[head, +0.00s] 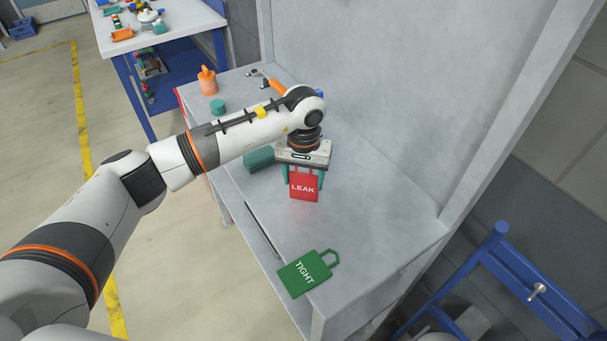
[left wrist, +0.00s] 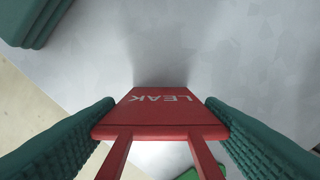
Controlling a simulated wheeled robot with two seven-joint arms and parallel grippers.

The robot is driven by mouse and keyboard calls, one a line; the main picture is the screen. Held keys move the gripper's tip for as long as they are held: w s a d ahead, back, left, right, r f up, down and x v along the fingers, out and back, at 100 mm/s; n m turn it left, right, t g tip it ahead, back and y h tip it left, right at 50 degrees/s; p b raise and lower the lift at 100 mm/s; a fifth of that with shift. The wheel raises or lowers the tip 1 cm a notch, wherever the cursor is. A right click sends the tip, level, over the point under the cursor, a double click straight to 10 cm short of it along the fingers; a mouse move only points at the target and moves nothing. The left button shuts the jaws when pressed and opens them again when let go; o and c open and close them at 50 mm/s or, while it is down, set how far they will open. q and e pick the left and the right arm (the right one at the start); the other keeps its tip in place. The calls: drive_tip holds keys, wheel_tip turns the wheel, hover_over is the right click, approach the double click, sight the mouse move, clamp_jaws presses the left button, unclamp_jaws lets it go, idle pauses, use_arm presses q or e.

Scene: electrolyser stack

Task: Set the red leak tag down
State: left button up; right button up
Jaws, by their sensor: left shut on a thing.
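The red leak tag (head: 303,188), marked LEAK, hangs from my left gripper (head: 301,172) over the grey bench. My left gripper is shut on the tag. In the left wrist view the red leak tag (left wrist: 160,110) sits between the two green fingers of my left gripper (left wrist: 160,125), its lettering upside down. I cannot tell whether the tag's lower edge touches the bench top. A green tag (head: 307,271) marked TIGHT lies flat near the bench's front corner. My right gripper is out of view.
The grey bench (head: 375,225) is bare to the right of the tag. A green block (head: 259,158), a green cylinder (head: 218,107) and an orange bottle (head: 208,82) stand further back. A grey wall rises behind. A blue cart (head: 520,270) is at the right.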

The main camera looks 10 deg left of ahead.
use_arm(q)
drive_tip(key=shift+f, duration=0.15)
drive_tip(key=o, duration=1)
drive_tip(key=shift+r, duration=0.35)
wheel_tip(320, 180, up, 11)
drive_tip(key=b, duration=0.4)
drive_tip(key=shift+f, duration=0.2)
drive_tip(key=shift+r, duration=0.55)
drive_tip(key=shift+s, duration=0.1)
